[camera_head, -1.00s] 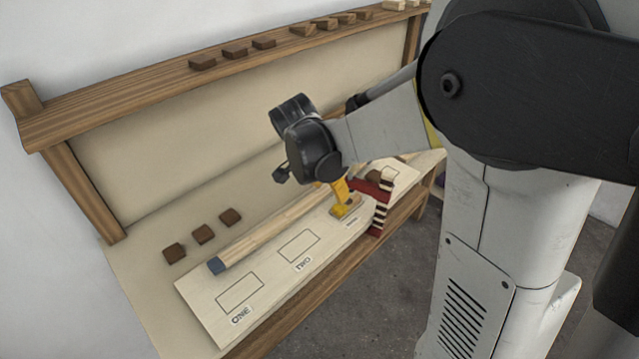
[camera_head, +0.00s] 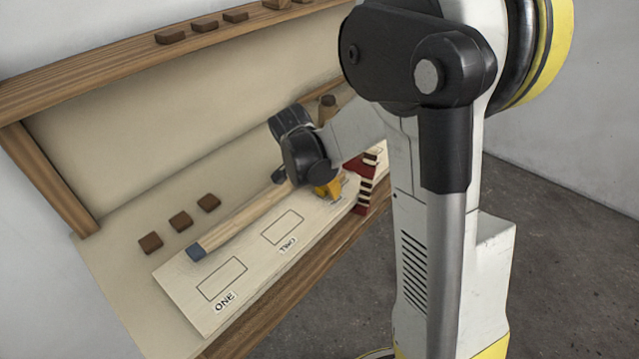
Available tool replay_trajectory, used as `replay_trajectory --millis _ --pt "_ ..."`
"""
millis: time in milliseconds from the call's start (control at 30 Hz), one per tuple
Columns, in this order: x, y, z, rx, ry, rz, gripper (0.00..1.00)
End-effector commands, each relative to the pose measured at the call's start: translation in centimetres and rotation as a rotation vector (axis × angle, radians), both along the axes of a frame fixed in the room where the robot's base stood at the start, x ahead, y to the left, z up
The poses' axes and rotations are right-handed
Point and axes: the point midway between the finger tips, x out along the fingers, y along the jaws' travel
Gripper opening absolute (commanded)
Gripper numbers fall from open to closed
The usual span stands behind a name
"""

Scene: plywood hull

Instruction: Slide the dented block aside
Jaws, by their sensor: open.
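Three small dark brown blocks stand in a row on the bench at left: the near one (camera_head: 151,242), the middle one (camera_head: 180,221) and the far one (camera_head: 209,202). No dent can be made out on any of them, so I cannot tell which block is the dented one. My gripper (camera_head: 331,190), black with yellow fingers, is open and low over the far part of the pale board (camera_head: 240,249), right of these blocks. Its fingertips overlap the area beyond the TWO outline. What lies directly under them is mostly hidden.
A long wooden rod (camera_head: 245,219) with a blue-grey end lies along the board. A red-and-cream striped piece (camera_head: 365,186) stands close right of my gripper. More brown blocks sit on the upper shelf (camera_head: 100,77). The board's outlines ONE and TWO are empty.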

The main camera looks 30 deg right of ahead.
Motion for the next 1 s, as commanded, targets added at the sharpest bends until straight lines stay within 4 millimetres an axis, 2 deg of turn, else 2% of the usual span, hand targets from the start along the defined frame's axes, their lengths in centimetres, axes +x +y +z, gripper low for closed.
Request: replay_trajectory --millis 367,500,533,1000 --pt "0.05 -0.14 -0.32 0.000 0.000 0.000 0.51" --pt "0.05 -0.14 -0.31 0.000 0.000 0.000 0.08" --pt "0.05 -0.14 -0.31 0.000 0.000 0.000 0.00" --pt "0.14 -0.30 -0.35 0.001 0.001 0.003 0.00"
